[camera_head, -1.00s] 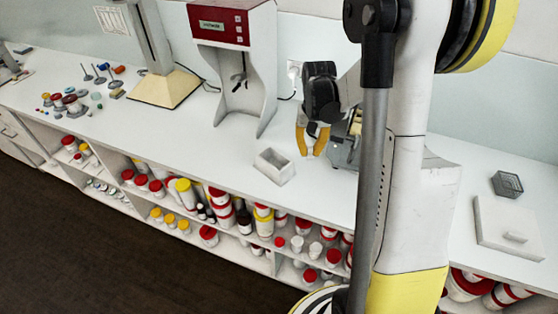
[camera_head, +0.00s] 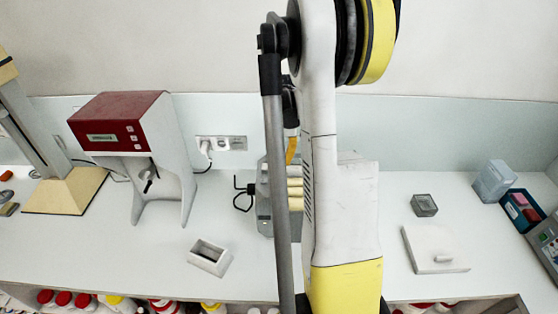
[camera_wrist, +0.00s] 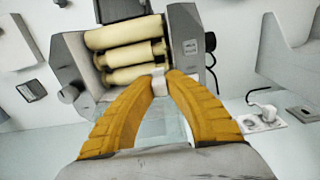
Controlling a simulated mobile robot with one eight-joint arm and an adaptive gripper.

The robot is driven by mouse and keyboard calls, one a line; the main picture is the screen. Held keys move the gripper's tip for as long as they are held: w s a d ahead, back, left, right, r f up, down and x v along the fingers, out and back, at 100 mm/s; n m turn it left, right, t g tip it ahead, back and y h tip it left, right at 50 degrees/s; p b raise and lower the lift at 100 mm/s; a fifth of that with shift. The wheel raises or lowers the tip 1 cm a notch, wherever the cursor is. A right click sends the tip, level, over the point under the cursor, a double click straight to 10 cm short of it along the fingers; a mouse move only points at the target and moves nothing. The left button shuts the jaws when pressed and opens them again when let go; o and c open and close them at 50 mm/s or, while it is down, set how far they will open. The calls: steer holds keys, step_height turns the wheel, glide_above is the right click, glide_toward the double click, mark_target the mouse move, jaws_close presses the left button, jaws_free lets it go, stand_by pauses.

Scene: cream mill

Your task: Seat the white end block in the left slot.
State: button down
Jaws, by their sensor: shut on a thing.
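In the wrist view my gripper (camera_wrist: 160,82) has its two yellow fingers closed at the tips on a small white block (camera_wrist: 158,87). The block is in front of the mill, by the lower edge of its cream rollers (camera_wrist: 125,52). I cannot tell whether it touches the mill. The mill's grey side housing (camera_wrist: 185,45) stands just right of the rollers; I cannot clearly make out the left slot. In the head view the mill (camera_head: 265,205) is partly hidden behind my arm, and only part of a yellow finger (camera_head: 291,150) shows above it.
A small open white box (camera_head: 209,258) stands on the bench, left of the mill. A red-topped machine (camera_head: 125,120) and a wall socket (camera_head: 222,143) are behind it. To the right are a white slab (camera_head: 435,250) and a small grey box (camera_head: 424,205).

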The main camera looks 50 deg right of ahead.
mark_target(281, 186)
steer(key=shift+w+d+f, duration=0.1)
steer(key=shift+w+f, duration=0.05)
steer(key=shift+f, duration=0.05)
steer(key=shift+s+a+f+b, duration=0.2)
steer(key=shift+s+f+b, duration=0.05)
steer(key=shift+f+b, duration=0.25)
step_height(281, 186, down, 6)
steer(key=b, duration=0.4)
steer(key=shift+w, duration=0.1)
steer(key=shift+b, duration=0.45)
stand_by(0.9)
steer(key=shift+f+b, duration=0.65)
steer(key=shift+b, duration=0.2)
stand_by(0.7)
stand_by(0.4)
